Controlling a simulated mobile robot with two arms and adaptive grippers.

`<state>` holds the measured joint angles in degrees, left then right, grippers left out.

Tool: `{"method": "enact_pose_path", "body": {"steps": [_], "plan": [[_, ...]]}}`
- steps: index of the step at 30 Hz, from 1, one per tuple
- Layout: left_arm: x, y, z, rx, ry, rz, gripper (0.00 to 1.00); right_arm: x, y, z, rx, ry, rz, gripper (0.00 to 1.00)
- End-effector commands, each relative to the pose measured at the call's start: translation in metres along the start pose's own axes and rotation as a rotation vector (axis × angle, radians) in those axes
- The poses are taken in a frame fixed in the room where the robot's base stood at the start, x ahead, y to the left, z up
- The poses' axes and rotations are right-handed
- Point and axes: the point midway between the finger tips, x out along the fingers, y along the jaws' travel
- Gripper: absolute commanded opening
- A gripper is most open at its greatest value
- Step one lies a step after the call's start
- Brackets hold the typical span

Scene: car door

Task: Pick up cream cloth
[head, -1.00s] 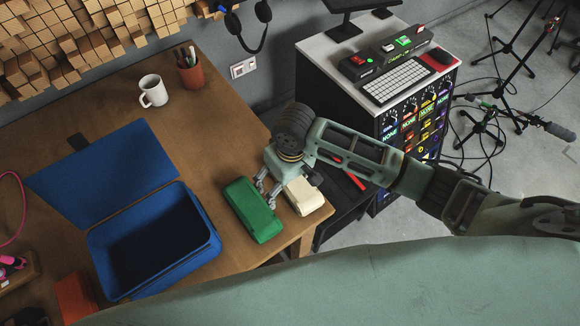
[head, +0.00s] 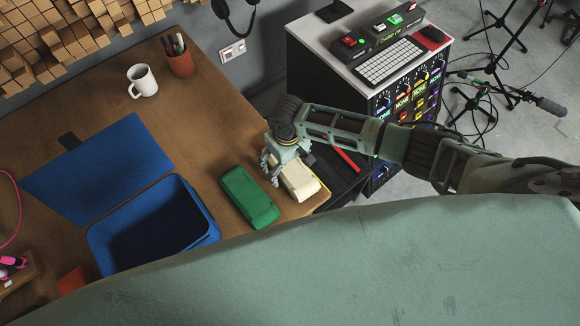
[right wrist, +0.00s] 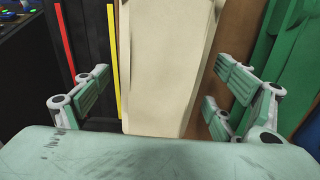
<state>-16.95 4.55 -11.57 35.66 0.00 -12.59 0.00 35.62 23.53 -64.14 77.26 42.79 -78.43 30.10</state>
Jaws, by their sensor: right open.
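My right gripper (head: 274,166) is over the back end of the cream cloth. In the right wrist view the cream cloth (right wrist: 165,65) fills the middle between the fingers of my open right gripper (right wrist: 165,98). The fingers stand apart on both sides of it, with no clear grip. The green cloth also shows at the right edge there (right wrist: 286,70). My left gripper is not in view.
A blue box (head: 150,228) with its lid open stands left of the green cloth. A white mug (head: 142,80) and a pen cup (head: 179,58) are at the back. A dark cabinet with a keyboard (head: 391,62) stands right of the table.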

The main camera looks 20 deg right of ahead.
Motion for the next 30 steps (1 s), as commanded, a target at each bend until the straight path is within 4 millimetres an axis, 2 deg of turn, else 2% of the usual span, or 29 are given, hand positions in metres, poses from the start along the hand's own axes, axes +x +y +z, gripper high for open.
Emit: {"method": "enact_pose_path", "body": {"steps": [2,5,16,23,30], "plan": [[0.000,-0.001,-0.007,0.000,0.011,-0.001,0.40,0.000,0.000,0.000,0.000,0.000,0.000,0.88],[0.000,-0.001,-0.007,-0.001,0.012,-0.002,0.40,0.000,0.000,0.000,0.000,0.000,0.000,0.87],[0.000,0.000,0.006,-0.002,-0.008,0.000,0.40,0.000,0.000,0.000,0.000,0.001,0.000,0.55],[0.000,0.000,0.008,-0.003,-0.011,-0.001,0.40,-0.001,0.000,0.000,0.000,0.001,0.000,0.35],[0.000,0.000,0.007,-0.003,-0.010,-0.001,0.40,-0.001,0.000,-0.001,0.000,0.002,0.000,0.34]]}}
